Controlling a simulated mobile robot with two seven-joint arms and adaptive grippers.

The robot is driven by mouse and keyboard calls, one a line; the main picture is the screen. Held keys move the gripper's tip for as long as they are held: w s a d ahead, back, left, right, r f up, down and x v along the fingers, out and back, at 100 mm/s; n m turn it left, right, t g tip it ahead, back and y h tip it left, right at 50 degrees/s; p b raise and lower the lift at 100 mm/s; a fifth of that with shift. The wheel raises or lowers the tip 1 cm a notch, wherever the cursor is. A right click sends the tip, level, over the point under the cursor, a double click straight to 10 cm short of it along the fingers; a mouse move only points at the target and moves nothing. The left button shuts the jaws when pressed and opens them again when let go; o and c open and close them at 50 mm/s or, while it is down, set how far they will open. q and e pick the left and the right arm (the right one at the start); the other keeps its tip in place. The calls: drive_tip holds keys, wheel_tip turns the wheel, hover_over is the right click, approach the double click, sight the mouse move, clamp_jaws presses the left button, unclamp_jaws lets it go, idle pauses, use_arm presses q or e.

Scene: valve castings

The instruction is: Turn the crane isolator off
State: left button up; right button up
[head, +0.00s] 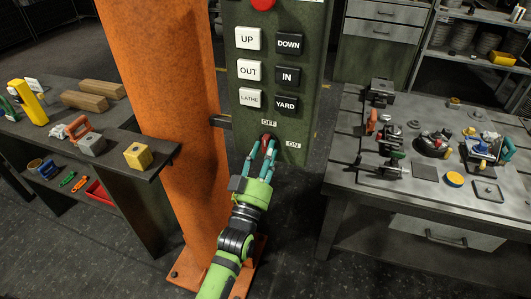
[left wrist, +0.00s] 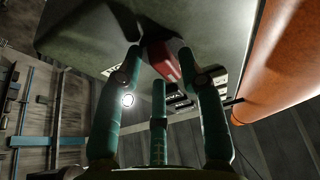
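The crane isolator is a small red handle (head: 266,138) low on the dark green pendant panel (head: 278,62). An OFF label (head: 269,122) is above it and an ON label (head: 293,146) is to its lower right. Which label the handle points at is hard to tell. My left gripper (head: 264,150) reaches up to the handle from below, its teal fingers spread on either side. In the left wrist view the red handle (left wrist: 164,60) shows between the fingertips (left wrist: 160,58), close to the right finger, with a small gap at the left one. My right gripper is out of view.
Buttons such as YARD (head: 286,103) and LATHE (head: 250,99) sit just above the isolator. An orange column (head: 170,90) stands left of the panel. A workbench (head: 345,185) with castings is at right, a shelf unit (head: 135,140) at left.

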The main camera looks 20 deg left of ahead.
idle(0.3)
use_arm(q)
drive_tip(key=v, duration=1.2)
drive_tip(key=s+d+f+m+g, duration=0.1)
drive_tip(key=s+f+g, duration=0.15)
drive_tip(key=f, duration=0.85)
drive_tip(key=s+f+g+h, duration=0.15)
drive_tip(key=f+g, duration=0.25)
drive_tip(key=f, duration=0.7)
drive_tip(key=s+d+f+m+g, duration=0.1)
drive_tip(key=s+f+g, duration=0.25)
drive_tip(key=f, duration=0.75)
drive_tip(key=s+a+f+g, duration=0.3)
drive_tip(key=s+f+g, duration=0.3)
drive_tip(key=s+f, duration=0.7)
drive_tip(key=s+a+f+g+y, duration=0.1)
drive_tip(key=s+a+f+g, duration=0.1)
drive_tip(key=s, duration=0.6)
drive_tip(key=s+a+f+g+y, duration=0.1)
drive_tip(key=s+a+f+g, duration=0.2)
drive_tip(key=s, duration=0.5)
drive_tip(key=shift+a+f, duration=0.25)
drive_tip(key=shift+f, duration=0.55)
